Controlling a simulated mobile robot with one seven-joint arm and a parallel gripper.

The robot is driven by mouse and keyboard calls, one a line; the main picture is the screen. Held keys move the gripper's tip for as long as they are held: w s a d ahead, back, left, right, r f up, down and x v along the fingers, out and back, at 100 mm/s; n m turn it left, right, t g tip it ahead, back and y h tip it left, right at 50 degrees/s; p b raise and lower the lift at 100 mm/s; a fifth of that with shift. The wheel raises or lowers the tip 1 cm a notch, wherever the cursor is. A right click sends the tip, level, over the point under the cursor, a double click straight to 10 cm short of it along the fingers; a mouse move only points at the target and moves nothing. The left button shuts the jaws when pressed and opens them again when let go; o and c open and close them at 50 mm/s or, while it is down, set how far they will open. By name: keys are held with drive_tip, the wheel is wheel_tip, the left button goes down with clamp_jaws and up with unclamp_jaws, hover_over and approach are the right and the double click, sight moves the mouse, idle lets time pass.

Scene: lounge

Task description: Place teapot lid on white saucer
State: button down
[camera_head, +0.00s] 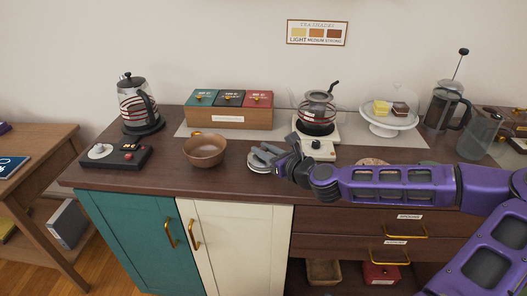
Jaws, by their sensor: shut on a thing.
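My gripper (262,154) reaches in from the right, low over the white saucer (254,168) on the brown countertop. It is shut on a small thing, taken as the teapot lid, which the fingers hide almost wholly. The saucer shows only in part, as its right side lies behind the gripper. I cannot tell whether the lid touches the saucer. A glass teapot (316,127) with dark bands stands behind the gripper, on a white base.
A brown bowl (205,152) stands close left of the saucer. Behind are a wooden tea box (229,117) and a white cake stand (388,127). A kettle (136,105), a black-topped scale (117,156), a French press (442,108) and a glass jug (477,138) stand farther out.

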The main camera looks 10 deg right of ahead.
drive_tip(key=shift+f, duration=0.15)
drive_tip(key=c, duration=0.7)
unclamp_jaws()
